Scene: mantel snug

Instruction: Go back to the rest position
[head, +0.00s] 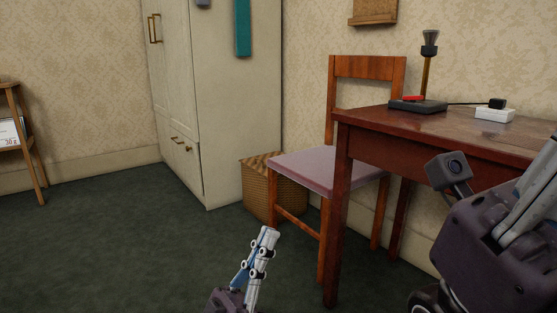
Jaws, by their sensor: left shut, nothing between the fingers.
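My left gripper (268,236) is at the bottom middle of the head view, fingers pointing up, shut and empty. It is over the dark green carpet, in front of the chair, and touches nothing that I can see. My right gripper (530,200) is at the right edge, close to the camera and in front of the table. Its pale fingers run out of the picture, so I cannot see the tips or whether they hold anything.
A dark red wooden table (440,128) stands at the right, holding a joystick-like device (420,104) and a white box (494,115). A wooden chair (310,165) with a pink seat stands beside it. Behind are a wicker basket (256,185) and cream wardrobe (235,130). The carpet (110,240) at left is clear.

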